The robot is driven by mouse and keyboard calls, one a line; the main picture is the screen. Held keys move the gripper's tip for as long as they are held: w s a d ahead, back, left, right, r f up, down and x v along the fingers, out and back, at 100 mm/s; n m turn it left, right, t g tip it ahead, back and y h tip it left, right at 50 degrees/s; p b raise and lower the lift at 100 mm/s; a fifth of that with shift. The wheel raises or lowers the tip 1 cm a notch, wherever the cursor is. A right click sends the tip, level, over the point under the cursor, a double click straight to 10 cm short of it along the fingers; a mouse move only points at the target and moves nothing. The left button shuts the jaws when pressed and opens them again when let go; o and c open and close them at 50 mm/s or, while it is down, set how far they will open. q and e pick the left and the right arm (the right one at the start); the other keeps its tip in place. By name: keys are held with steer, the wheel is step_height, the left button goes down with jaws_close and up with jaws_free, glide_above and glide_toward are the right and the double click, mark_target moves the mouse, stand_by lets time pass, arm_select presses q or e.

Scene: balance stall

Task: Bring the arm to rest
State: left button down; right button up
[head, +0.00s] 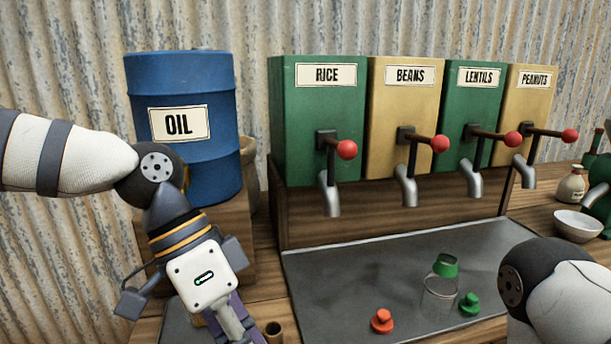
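My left arm comes in from the left in the head view. Its gripper (238,325) points down toward the bottom edge, beside the counter's left part. The fingertips are at or past the frame's edge, so I cannot tell whether it is open or shut. Something purple (249,329) shows beside the fingers; I cannot tell what it is. My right arm shows only as a dark joint and white link at the lower right, and its gripper is out of view.
A grey tray (330,283) holds a clear jar (437,302) with a green part on top, a red-orange lid (381,321) and a green lid (469,304). Dispensers with red-knobbed levers (346,150) stand behind. A blue oil drum (215,100) is behind my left arm. A white bowl (577,226) is right.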

arm_select(q)
steer(key=s+f+n, duration=0.4)
steer(key=s+f, duration=0.2)
steer(key=f, duration=0.5)
steer(key=s+f+n, duration=0.4)
steer(key=s+f, duration=0.2)
steer(key=f, duration=0.6)
steer(key=s+a+f+n+y, duration=0.2)
steer(key=s+a+f, duration=0.2)
steer(key=a, duration=0.4)
steer(key=s+a+f+n+t+y, duration=0.1)
steer(key=s+a+f+n+y, duration=0.1)
steer(key=s+a, duration=0.5)
step_height(320, 180, down, 2)
steer(key=shift+a+f+t+y, duration=0.15)
steer(key=shift+a+t+y, duration=0.15)
steer(key=shift+a+y, duration=0.3)
arm_select(e)
steer(key=shift+s, duration=0.3)
